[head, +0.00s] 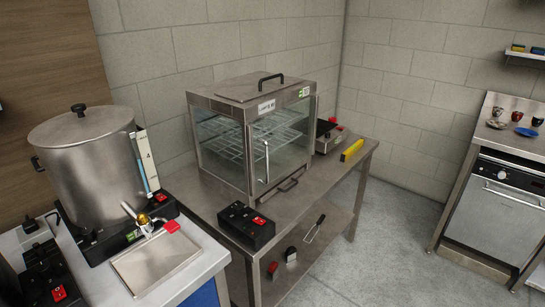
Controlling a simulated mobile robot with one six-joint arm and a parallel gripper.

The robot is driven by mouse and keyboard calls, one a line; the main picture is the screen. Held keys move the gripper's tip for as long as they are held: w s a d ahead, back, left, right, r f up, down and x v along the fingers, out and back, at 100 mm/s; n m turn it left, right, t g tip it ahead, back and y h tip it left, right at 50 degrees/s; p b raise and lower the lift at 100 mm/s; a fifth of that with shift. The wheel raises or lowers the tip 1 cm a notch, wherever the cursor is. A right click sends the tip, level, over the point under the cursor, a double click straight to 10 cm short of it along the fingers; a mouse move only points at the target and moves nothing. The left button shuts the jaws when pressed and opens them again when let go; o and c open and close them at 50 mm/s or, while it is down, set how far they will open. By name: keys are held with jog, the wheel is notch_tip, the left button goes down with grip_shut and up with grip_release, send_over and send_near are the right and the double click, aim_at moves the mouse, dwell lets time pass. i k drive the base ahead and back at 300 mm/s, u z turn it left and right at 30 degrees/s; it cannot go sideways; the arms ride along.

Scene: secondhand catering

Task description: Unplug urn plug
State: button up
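The steel urn (85,155) stands upright at the left with its lid on, on a black base, with a brass-coloured tap at its front. A small black piece that looks like a plug (30,224) sits at the left, by the urn's base. Just below it is a black unit (42,268) with a red switch, partly cut off by the picture edge. I cannot tell for sure which piece is the urn plug or whether it is seated. My gripper is not in view.
A glass display cabinet (254,135) stands on a steel table, with a black switch box (246,225) in front. A steel drip tray (155,264) lies before the urn. A dishwasher (505,198) stands at the right. The floor (390,245) between is clear.

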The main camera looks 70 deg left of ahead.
aim_at(29, 226)
jog(key=u, duration=4.1)
jog(key=i, duration=0.95)
jog(key=z, duration=0.05)
jog(key=k, duration=0.45)
